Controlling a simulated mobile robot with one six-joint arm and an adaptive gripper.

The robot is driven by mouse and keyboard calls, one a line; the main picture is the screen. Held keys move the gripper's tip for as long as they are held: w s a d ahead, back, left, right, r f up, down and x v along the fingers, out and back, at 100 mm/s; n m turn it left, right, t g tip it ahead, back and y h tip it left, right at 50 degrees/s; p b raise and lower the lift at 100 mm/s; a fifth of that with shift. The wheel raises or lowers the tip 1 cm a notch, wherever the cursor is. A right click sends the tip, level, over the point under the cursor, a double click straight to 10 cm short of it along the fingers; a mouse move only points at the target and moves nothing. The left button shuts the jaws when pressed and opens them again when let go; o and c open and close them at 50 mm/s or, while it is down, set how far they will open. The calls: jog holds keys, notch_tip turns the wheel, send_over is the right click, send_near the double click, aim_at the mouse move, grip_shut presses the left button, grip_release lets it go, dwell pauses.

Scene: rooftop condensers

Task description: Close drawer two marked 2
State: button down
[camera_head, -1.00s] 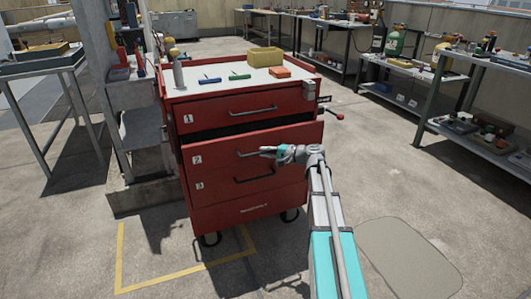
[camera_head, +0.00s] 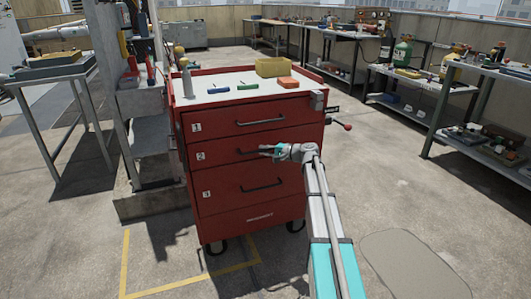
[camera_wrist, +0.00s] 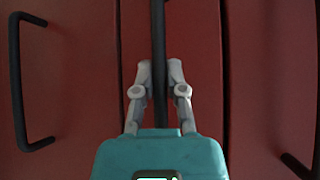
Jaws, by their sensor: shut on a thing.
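Drawer two (camera_head: 220,158), marked 2, is the middle red front of the tool cabinet (camera_head: 250,222). Its front looks level with the drawers above and below, with no open gap visible. My gripper (camera_head: 266,150) is at the drawer's dark bar handle (camera_head: 246,152), right of its middle. In the wrist view my gripper's fingers (camera_wrist: 160,72) are shut around the handle (camera_wrist: 158,35), which runs upright in that picture across the drawer front (camera_wrist: 135,40). The fingers hide part of the handle.
Drawer one (camera_head: 218,123) above and the lower drawer (camera_head: 230,195) look shut. A grey bottle (camera_head: 187,84), a yellow bin (camera_head: 272,67) and small items stand on the cabinet top. Benches line the right side; a table (camera_head: 50,80) stands left. The floor in front is clear.

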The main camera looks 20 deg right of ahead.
jog(key=c, duration=0.7)
grip_release()
jog(key=shift+w, duration=0.25)
jog(key=shift+s, duration=0.15)
jog(key=s, duration=0.9)
jog(key=p+v, duration=0.2)
jog(key=v, duration=1.2)
jog(key=d+r+m+h+p, duration=0.3)
jog(key=m+h+p, duration=0.1)
jog(key=m+p, duration=0.3)
jog(key=d+r+m+g+h+p, duration=0.1)
jog(key=d+r+m+h+p, duration=0.3)
jog(key=m+p, duration=0.3)
jog(key=w+d+r+m+g+h+p, duration=0.1)
jog(key=d+r+m+h+p, duration=0.2)
jog(key=m+p, duration=0.4)
jog(key=shift+w+d+r+m+h+p, duration=0.1)
jog(key=shift+r+m+h+p, duration=0.15)
jog(key=shift+m, duration=0.85)
jog(key=shift+d+r+m+h+p, duration=0.15)
jog(key=shift+r+m, duration=0.25)
jog(key=shift+m, duration=0.7)
